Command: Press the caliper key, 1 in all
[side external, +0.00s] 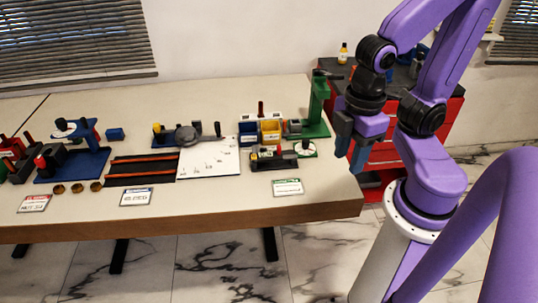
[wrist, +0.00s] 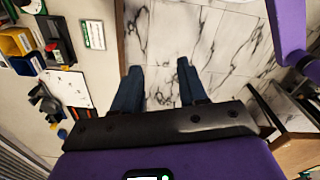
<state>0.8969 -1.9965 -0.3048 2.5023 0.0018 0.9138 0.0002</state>
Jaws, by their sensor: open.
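My gripper (side external: 351,148) is at the right end of the table. Its two dark blue fingers are apart and empty. In the wrist view the open gripper (wrist: 158,68) has only marble floor between its fingertips. A dark device with red and yellow parts (side external: 273,160) lies on the table to the left of my gripper, in front of the small bins. It also shows at the upper left of the wrist view (wrist: 58,40). It may be the caliper, but I cannot make out its key for certain. My gripper is clear of it.
A green stand (side external: 318,110) rises near the table's right end. Blue and yellow bins (side external: 259,131) stand beside it. A white board (side external: 210,160), dark rails with red stripes (side external: 142,170) and a blue stand (side external: 84,160) lie farther left. A red tool cabinet (side external: 390,152) stands behind my arm.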

